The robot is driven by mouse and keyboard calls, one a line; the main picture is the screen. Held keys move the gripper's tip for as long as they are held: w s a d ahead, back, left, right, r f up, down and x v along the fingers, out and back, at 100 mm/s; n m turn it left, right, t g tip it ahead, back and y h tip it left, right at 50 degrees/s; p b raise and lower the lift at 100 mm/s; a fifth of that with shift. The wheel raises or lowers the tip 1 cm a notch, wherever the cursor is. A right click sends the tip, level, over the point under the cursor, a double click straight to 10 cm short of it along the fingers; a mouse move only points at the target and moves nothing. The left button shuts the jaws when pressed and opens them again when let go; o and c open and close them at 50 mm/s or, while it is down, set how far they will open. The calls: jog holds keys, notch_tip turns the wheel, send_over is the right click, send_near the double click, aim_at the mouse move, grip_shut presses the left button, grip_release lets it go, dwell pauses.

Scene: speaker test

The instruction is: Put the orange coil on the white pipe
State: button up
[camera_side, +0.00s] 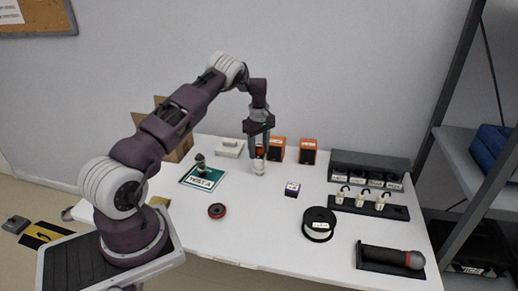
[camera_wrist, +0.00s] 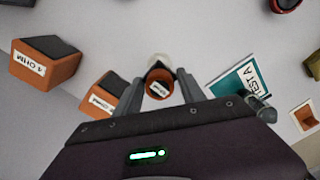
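The orange coil (camera_side: 261,150) is at the tips of my gripper (camera_side: 260,153), just over the white pipe (camera_side: 259,169), which stands upright on the white table. In the wrist view the coil (camera_wrist: 160,77) is a short orange ring with a dark inside and a white label. It sits between the two fingers (camera_wrist: 159,82), which appear to press on its sides. A pale rim of the pipe (camera_wrist: 158,60) shows just beyond the coil. I cannot tell whether the coil is around the pipe's top or only above it.
Two orange-and-black boxes (camera_side: 277,149) (camera_side: 308,151) stand close right of the pipe. A green TEST A card (camera_side: 203,178) and a white box (camera_side: 230,148) lie to the left. A red-rimmed disc (camera_side: 217,211) and a black ring (camera_side: 318,224) lie nearer the front.

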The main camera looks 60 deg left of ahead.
aim_at(261, 147)
jog(key=o, duration=0.4)
jog(key=shift+o, duration=0.2)
notch_tip(261, 147, up, 14)
jog(key=s+d+r+m+t, duration=0.2)
jog(key=s+d+r+m, duration=0.2)
jog(key=d+r, duration=0.55)
jog(key=s+d+r+m+t, duration=0.1)
jog(key=s+d+r+m, duration=0.3)
jog(key=d+r, duration=0.6)
jog(key=s+d+f+m+t, duration=0.1)
jog(key=s+d+m, duration=0.5)
jog(key=s, duration=0.5)
jog(key=s+d+f+m+t, duration=0.1)
jog(key=s+d+f+m, duration=0.1)
jog(key=s+d+m, duration=0.3)
jog(key=s+d, duration=0.4)
jog(key=s, duration=0.3)
jog(key=shift+f+m+t, duration=0.25)
jog(key=shift+m+t, duration=0.05)
jog(key=shift+m, duration=0.1)
